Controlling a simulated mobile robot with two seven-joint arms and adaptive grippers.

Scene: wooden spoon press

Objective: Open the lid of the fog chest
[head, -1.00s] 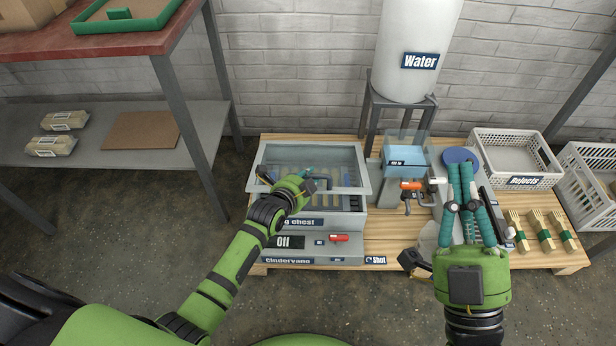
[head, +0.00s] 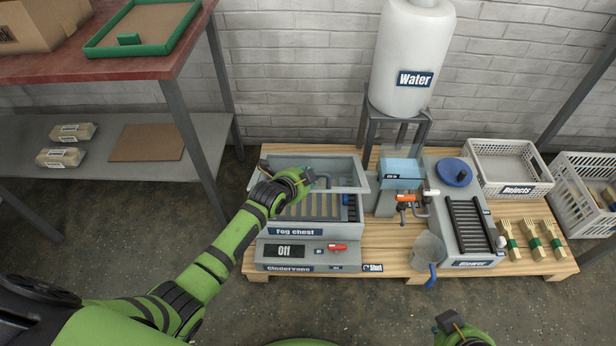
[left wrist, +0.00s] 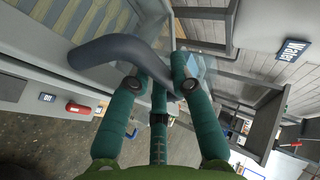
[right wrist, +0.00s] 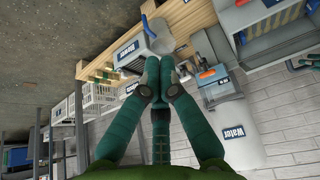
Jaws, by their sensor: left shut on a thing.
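The fog chest (head: 345,232) is a grey box on the wooden pallet, left of the water stand. Its lid (head: 348,178), a grey frame with a clear pane, is tilted up above the box, and the slatted inside shows below its front edge. My left gripper (head: 306,178) is at the lid's front. In the left wrist view its fingers (left wrist: 160,88) are shut on the dark curved lid handle (left wrist: 112,50). My right gripper shows only partly at the bottom right of the head view (head: 462,328). In the right wrist view its fingers (right wrist: 160,75) are together and empty.
Right of the chest are a blue water box (head: 400,172), an orange-handled valve (head: 406,198), a metal scoop (head: 428,252) and a blower (head: 470,263). A shelf (head: 205,125) stands left.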

